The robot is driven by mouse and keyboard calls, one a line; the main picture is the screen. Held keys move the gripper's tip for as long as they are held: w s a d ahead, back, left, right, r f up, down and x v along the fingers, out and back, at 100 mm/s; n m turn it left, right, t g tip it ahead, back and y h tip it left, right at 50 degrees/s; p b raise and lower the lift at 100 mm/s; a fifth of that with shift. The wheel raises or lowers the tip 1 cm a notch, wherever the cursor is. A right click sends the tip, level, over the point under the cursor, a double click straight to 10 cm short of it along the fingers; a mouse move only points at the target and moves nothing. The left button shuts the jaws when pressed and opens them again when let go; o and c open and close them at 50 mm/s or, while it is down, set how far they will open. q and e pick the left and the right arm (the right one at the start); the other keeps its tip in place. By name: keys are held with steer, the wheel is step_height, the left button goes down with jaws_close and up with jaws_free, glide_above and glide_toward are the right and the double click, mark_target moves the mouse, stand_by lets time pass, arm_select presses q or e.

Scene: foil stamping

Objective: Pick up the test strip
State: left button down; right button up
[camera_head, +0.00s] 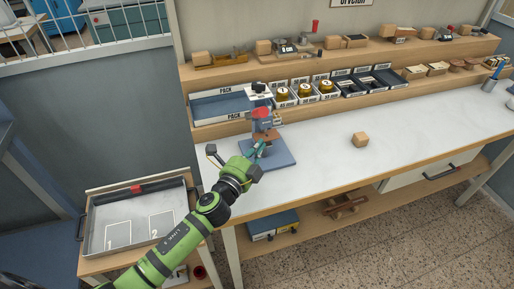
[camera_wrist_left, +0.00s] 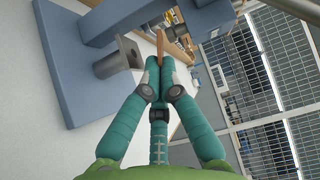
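My left gripper (camera_head: 261,150) is at the stamping press (camera_head: 264,122), over its blue base plate (camera_head: 283,160). In the left wrist view, the teal fingers (camera_wrist_left: 160,66) are closed together at their tips. A thin brown strip (camera_wrist_left: 161,44), which looks like the test strip, sticks out past the fingertips. It seems pinched between them, beside the press's grey post-like part (camera_wrist_left: 118,57). In the head view the strip is too small to make out. My right gripper is in neither view.
Labelled bins with gold rolls (camera_head: 304,90) and a PACK tray (camera_head: 222,106) line the back. A grey tray (camera_head: 130,228) marked 1 and 2 stands at left. The bench right of the press is mostly clear.

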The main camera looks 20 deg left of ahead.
arm_select(q)
steer(key=shift+s+a, duration=0.15)
steer(key=shift+s, duration=0.15)
steer(key=s+a+r+p, duration=0.1)
steer(key=s+r+p, duration=0.1)
steer(key=s, duration=0.4)
steer(key=s+a+r+p, duration=0.1)
steer(key=s+r+p, duration=0.1)
steer(key=s, duration=0.5)
steer(key=shift+a+r, duration=0.2)
steer(key=shift+a, duration=0.1)
steer(key=shift+w, duration=0.1)
